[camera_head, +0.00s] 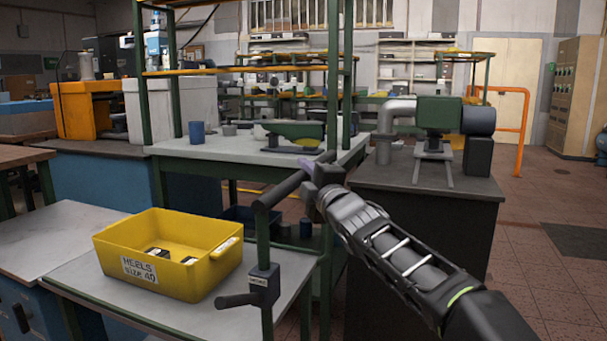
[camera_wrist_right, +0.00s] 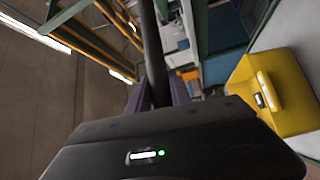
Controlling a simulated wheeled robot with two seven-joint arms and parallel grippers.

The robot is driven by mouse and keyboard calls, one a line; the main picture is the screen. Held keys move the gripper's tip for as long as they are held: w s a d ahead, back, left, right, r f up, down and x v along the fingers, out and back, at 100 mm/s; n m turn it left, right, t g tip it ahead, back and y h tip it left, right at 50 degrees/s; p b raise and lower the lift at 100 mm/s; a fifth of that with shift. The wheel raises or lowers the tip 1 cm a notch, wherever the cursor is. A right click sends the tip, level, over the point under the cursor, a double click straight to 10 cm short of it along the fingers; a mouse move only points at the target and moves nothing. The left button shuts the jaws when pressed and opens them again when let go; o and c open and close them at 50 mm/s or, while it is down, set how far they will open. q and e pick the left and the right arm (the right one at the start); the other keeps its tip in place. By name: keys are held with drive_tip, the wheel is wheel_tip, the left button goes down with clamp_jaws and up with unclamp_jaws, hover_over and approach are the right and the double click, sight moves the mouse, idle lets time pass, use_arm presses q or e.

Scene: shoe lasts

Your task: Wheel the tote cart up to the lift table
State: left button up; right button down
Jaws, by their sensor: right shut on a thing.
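The tote cart (camera_head: 190,319) has a grey top, a green frame and a dark push handle (camera_head: 282,190) on an upright post. A yellow tote (camera_head: 190,283) marked "HEELS size 40" sits on its top with a few small dark items inside; the tote (camera_wrist_right: 290,83) also shows in the right wrist view. My right gripper (camera_head: 318,172) is shut on the handle near its far end. In the right wrist view the dark handle (camera_wrist_right: 154,50) runs between the fingers (camera_wrist_right: 160,95). My left gripper is out of view. I cannot tell for certain which table is the lift table.
A green-framed bench (camera_head: 215,147) with shelves and a blue cup stands just beyond the cart. A dark cabinet (camera_head: 420,240) bearing a green machine (camera_head: 440,115) is at right. A grey-topped bench (camera_head: 60,235) lies close left. Open tiled floor (camera_head: 550,220) shows at far right.

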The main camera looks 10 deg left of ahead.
drive_tip(key=shift+s+a+r, duration=0.1)
drive_tip(key=shift+s+a, duration=0.1)
drive_tip(key=shift+a, duration=0.2)
drive_tip(key=c, duration=1.4)
unclamp_jaws()
drive_tip(key=shift+w+a, duration=0.1)
drive_tip(key=shift+a, duration=0.1)
drive_tip(key=shift+o, duration=1.2)
drive_tip(key=shift+d, duration=0.1)
drive_tip(key=shift+f, duration=0.2)
drive_tip(key=shift+s+d+f+b, duration=0.1)
drive_tip(key=shift+s+d+b, duration=0.15)
drive_tip(key=shift+s+b, duration=0.15)
drive_tip(key=b+v, duration=0.2)
drive_tip(key=v, duration=0.4)
drive_tip(key=shift+s+d, duration=0.25)
drive_tip(key=shift+s, duration=0.1)
